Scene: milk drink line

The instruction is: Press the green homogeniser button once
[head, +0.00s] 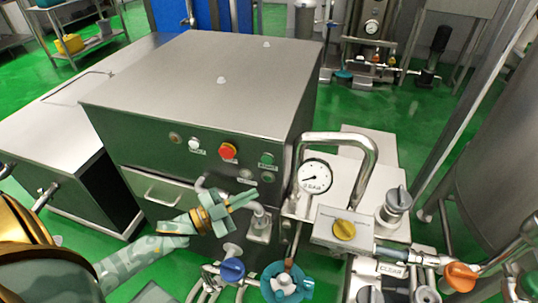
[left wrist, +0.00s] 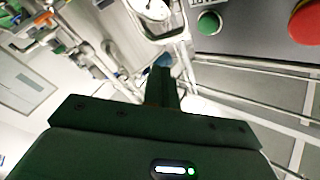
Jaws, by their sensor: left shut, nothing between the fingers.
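The green button (head: 266,158) sits at the right end of the control panel on the front of the steel homogeniser cabinet (head: 200,75). It also shows near the top of the left wrist view (left wrist: 209,22). A red mushroom button (head: 228,151) is left of it in the head view. My left gripper (head: 254,194) is shut and empty, below the green button and apart from it. Its fingers (left wrist: 163,85) point toward the panel side in the left wrist view. My right gripper is in neither view.
A pressure gauge (head: 314,176) and a bent steel pipe (head: 372,160) stand right of the panel. A yellow knob (head: 344,230), a blue knob (head: 232,269) and a teal handwheel (head: 287,283) are lower down. A large steel tank (head: 500,140) is at the far right.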

